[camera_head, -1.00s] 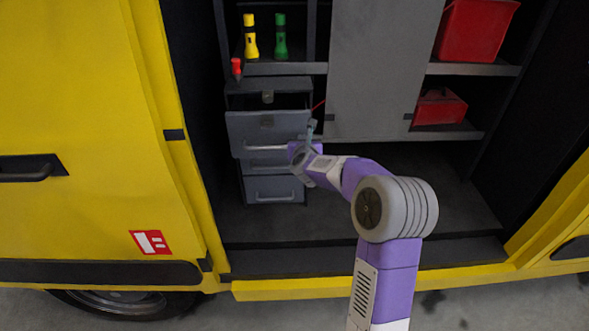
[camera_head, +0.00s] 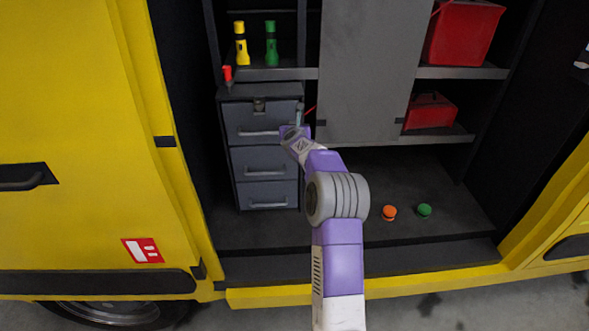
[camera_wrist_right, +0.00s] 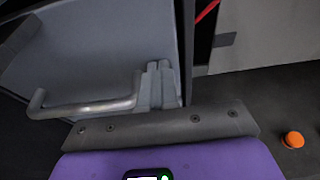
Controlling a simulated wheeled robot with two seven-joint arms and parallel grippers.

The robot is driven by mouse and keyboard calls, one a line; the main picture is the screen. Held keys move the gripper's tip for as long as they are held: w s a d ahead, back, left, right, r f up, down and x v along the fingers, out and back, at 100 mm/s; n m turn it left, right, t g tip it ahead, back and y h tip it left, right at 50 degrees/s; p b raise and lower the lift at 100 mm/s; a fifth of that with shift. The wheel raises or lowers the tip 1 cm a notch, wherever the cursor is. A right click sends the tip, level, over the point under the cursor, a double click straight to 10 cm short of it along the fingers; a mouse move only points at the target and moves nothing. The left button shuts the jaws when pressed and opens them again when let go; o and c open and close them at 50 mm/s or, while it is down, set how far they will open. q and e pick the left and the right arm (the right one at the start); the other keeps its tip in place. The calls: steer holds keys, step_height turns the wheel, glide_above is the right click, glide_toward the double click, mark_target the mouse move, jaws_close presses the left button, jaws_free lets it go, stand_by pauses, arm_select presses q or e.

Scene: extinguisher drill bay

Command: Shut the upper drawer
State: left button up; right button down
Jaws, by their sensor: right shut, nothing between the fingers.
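The upper drawer (camera_head: 240,118) is the top one of a grey drawer unit in the vehicle's bay. My right gripper (camera_head: 298,117) is shut and empty at the right end of the drawer front. In the right wrist view its fingertips (camera_wrist_right: 160,80) are beside the handle's right end, close against the front; contact cannot be told for certain. My left gripper is not in view.
Two closed drawers (camera_head: 264,163) sit below. A yellow flashlight (camera_head: 241,45), a green flashlight (camera_head: 271,45) and a red-tipped item (camera_head: 228,76) stand above. A grey panel (camera_head: 365,70) is to the right. Orange (camera_head: 389,212) and green (camera_head: 424,210) knobs are on the bay floor.

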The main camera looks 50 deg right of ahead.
steer(key=shift+w+r, duration=0.1)
steer(key=shift+r, duration=0.3)
steer(key=f+b+v, duration=0.2)
steer(key=b+v, duration=0.1)
steer(key=v, duration=1)
steer(key=shift+s+a, duration=0.5)
